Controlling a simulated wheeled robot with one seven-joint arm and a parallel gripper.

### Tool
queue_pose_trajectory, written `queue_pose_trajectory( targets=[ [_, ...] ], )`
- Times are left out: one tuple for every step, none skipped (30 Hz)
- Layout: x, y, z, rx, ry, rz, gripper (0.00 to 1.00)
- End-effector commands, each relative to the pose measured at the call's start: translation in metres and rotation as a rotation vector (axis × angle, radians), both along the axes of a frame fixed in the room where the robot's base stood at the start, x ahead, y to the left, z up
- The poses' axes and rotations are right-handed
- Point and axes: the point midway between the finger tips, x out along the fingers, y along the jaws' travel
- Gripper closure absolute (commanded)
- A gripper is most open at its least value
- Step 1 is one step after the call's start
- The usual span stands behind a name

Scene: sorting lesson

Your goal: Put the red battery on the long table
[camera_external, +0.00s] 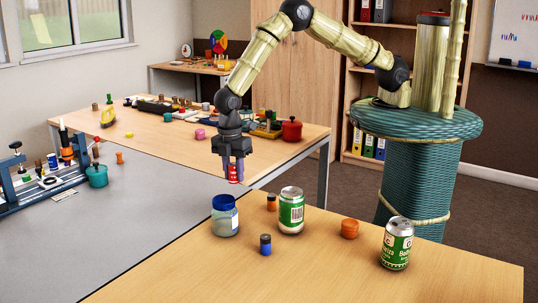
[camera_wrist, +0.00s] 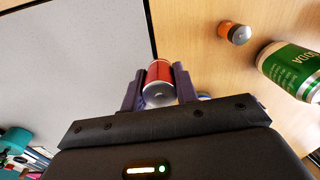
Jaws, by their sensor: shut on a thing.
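The red battery (camera_external: 233,174) is held between the fingers of my gripper (camera_external: 235,167), in the air near the front table's far edge. In the wrist view the red battery (camera_wrist: 158,76) shows its silver end, with a purple finger on each side. My gripper is shut on it. A wood-topped table (camera_external: 290,152) with grey metal legs stands behind the gripper, and another wood-topped table (camera_external: 330,265) is in front. I cannot tell from the pictures which is called the long table.
A red pot (camera_external: 291,130) and several small items crowd the back table. A grey surface (camera_external: 150,215) lies between.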

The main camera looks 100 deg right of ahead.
Motion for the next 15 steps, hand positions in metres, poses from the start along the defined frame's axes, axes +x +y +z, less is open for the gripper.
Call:
queue_pose_trajectory(
  targets=[
    [0.000,-0.019,0.001,0.000,0.001,-0.096,1.00],
    [0.000,-0.028,0.001,0.000,0.001,-0.155,1.00],
    [-0.002,-0.041,0.000,-0.001,0.002,-0.232,1.00],
    [-0.002,-0.050,0.000,-0.001,0.001,-0.289,1.00],
    [-0.005,-0.058,-0.001,-0.002,0.003,-0.345,1.00],
    [-0.008,-0.070,-0.003,-0.001,0.002,-0.422,1.00],
    [-0.012,-0.078,-0.004,-0.002,0.004,-0.476,1.00],
    [-0.017,-0.086,-0.005,-0.002,0.004,-0.534,1.00],
    [-0.026,-0.095,-0.007,-0.003,0.005,-0.609,1.00],
    [-0.033,-0.099,-0.010,-0.003,0.005,-0.651,1.00],
    [-0.040,-0.103,-0.012,-0.003,0.005,-0.687,1.00],
    [-0.050,-0.106,-0.015,-0.003,0.005,-0.727,1.00],
    [-0.057,-0.107,-0.016,-0.003,0.005,-0.754,1.00],
    [-0.064,-0.108,-0.018,-0.003,0.005,-0.774,1.00],
    [-0.073,-0.109,-0.021,-0.004,0.005,-0.800,1.00]
  ],
)
